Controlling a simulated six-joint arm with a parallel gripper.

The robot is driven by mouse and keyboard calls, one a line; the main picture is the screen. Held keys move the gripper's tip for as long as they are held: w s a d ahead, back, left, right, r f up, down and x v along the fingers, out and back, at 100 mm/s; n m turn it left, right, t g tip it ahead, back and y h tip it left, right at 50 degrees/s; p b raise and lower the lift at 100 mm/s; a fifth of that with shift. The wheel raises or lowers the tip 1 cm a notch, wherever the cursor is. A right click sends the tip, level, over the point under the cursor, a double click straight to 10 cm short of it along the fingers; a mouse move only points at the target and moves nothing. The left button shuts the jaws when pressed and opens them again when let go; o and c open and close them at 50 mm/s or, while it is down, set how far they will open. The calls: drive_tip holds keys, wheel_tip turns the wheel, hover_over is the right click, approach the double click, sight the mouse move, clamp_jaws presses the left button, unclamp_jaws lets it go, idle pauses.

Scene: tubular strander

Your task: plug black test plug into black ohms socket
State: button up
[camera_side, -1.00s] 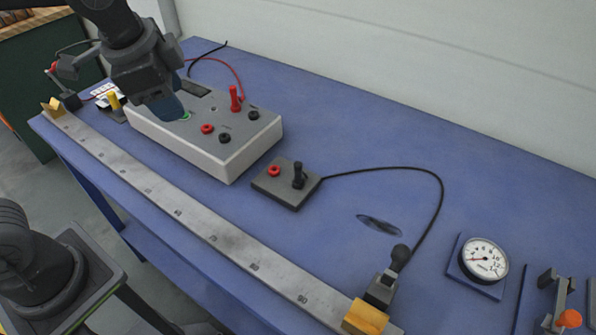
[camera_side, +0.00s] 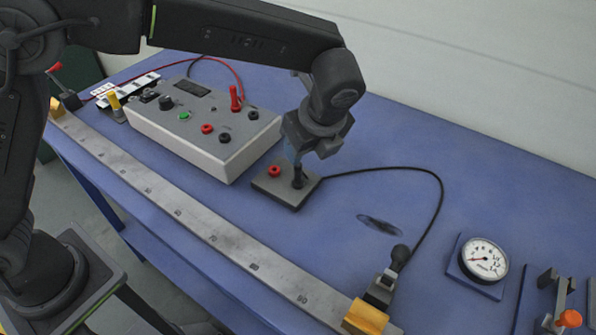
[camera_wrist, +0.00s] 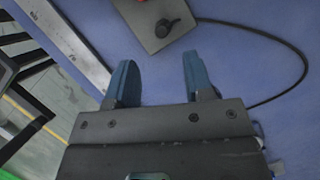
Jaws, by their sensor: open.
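The black test plug (camera_side: 298,180) stands upright in a small dark grey block that also has a red socket. A black cable runs from this block. My gripper (camera_side: 293,158) is open and empty, pointing down at the plug from above. In the wrist view the gripper (camera_wrist: 159,62) shows two blue fingers apart, and the plug (camera_wrist: 166,27) lies beyond the fingertips, not between them. The light grey meter box has two black sockets, a front one (camera_side: 225,138) and a back one (camera_side: 253,115); I cannot read which is ohms.
The meter box (camera_side: 190,145) stands left of the block (camera_side: 273,190), with a red plug (camera_side: 236,99) upright in it. A long metal ruler bar (camera_side: 190,218) runs along the table's front. A dial gauge (camera_side: 484,259) sits at right.

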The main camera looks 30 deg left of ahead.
sight(296, 169)
drive_tip(key=x, duration=1)
drive_tip(key=shift+w, duration=0.15)
drive_tip(key=shift+d, duration=0.1)
drive_tip(key=shift+c, duration=0.2)
clamp_jaws()
